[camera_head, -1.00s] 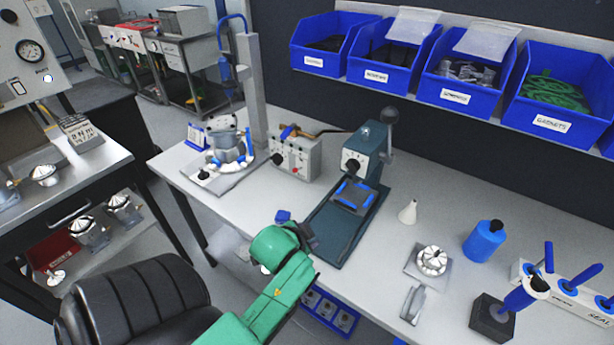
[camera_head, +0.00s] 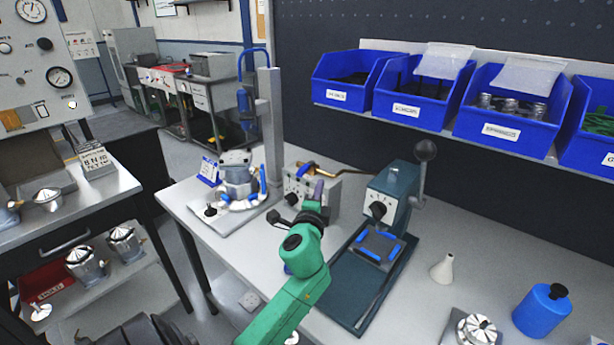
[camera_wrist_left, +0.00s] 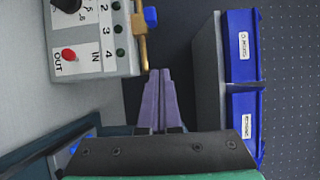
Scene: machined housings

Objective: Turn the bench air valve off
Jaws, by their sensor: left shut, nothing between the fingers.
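The grey control box (camera_head: 326,196) stands on the bench between the stand and the teal press; in the left wrist view the box (camera_wrist_left: 92,62) shows IN and OUT marks, a red button and numbered ports. A brass valve pipe (camera_head: 310,168) runs along its top back; in the left wrist view the brass part (camera_wrist_left: 139,42) lies along the box edge, with a blue lever end (camera_wrist_left: 150,16) beyond it. My left gripper (camera_head: 318,184) is in front of the box and hides part of it. Its purple fingers (camera_wrist_left: 160,74) are shut and empty, near the brass part's end; contact is unclear.
The teal press (camera_head: 386,205) with a ball-topped lever stands to the right. A stand with a clamped housing (camera_head: 238,180) is to the left. Blue bins (camera_head: 415,97) hang on the back wall. A white funnel (camera_head: 443,268) and blue bottle (camera_head: 541,310) stand at the right.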

